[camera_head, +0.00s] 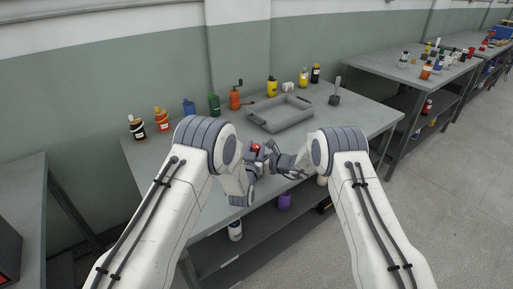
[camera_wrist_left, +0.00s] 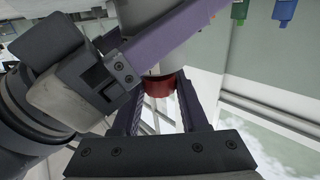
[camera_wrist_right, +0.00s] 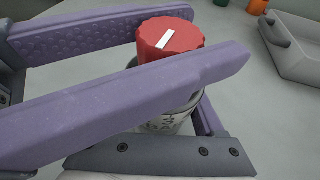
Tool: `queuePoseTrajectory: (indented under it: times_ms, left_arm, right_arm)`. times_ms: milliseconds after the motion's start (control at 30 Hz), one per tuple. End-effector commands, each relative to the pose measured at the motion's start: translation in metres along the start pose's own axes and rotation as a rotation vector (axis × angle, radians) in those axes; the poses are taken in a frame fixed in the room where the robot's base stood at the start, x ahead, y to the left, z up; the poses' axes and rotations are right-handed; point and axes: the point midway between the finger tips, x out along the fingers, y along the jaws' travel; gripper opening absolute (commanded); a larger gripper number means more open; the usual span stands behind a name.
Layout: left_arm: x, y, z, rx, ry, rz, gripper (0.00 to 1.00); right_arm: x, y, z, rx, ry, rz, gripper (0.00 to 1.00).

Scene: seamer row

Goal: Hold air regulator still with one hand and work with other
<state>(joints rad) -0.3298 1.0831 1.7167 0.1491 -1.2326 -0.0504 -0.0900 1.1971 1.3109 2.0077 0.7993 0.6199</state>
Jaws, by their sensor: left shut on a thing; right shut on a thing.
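The air regulator has a round red knob (camera_wrist_right: 170,38) with a white mark on top and a pale body (camera_wrist_right: 170,122) with dark print below. In the head view the red knob (camera_head: 256,147) shows small between my two grippers, above the bench's front part. My left gripper (camera_head: 256,156) is shut on the knob; in the left wrist view the red knob (camera_wrist_left: 159,86) sits between its fingers. My right gripper (camera_head: 272,157) is shut on the body below; its purple finger (camera_wrist_left: 175,37) crosses the left wrist view. Fingers hide much of the body.
A grey tray (camera_head: 250,117) lies on the workbench (camera_head: 345,120) behind my grippers. Several bottles, including a green one (camera_head: 214,103) and an orange one (camera_head: 234,98), line the back edge. A purple container (camera_head: 284,201) stands on the lower shelf.

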Motion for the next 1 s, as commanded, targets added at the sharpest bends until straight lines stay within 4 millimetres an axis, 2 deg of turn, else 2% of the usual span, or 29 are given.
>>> queuePoseTrajectory:
  times_ms: [433, 467, 500, 533, 833, 1000]
  left_arm:
    - [0.000, -0.001, -0.001, -0.001, 0.002, -0.014, 0.00]
    - [0.001, -0.001, -0.001, -0.001, 0.002, -0.014, 0.55]
    - [0.000, -0.001, -0.001, -0.001, 0.002, -0.014, 0.70]
    - [0.000, -0.001, -0.001, -0.001, 0.002, -0.014, 0.74]
    - [-0.001, -0.001, 0.000, -0.001, 0.000, -0.012, 0.74]
    - [-0.015, 0.000, 0.000, -0.001, -0.002, -0.012, 0.74]
  right_arm:
    - [0.000, 0.001, 0.000, -0.002, 0.001, 0.003, 0.07]
    - [0.000, 0.001, 0.000, -0.002, 0.001, 0.003, 0.07]
    - [0.000, 0.001, 0.000, -0.002, 0.001, 0.002, 0.07]
    - [0.000, 0.001, 0.000, -0.002, 0.001, 0.002, 0.07]
    - [0.000, 0.000, 0.000, -0.001, 0.000, 0.001, 0.07]
    - [0.000, 0.000, 0.000, -0.001, 0.000, 0.000, 0.07]
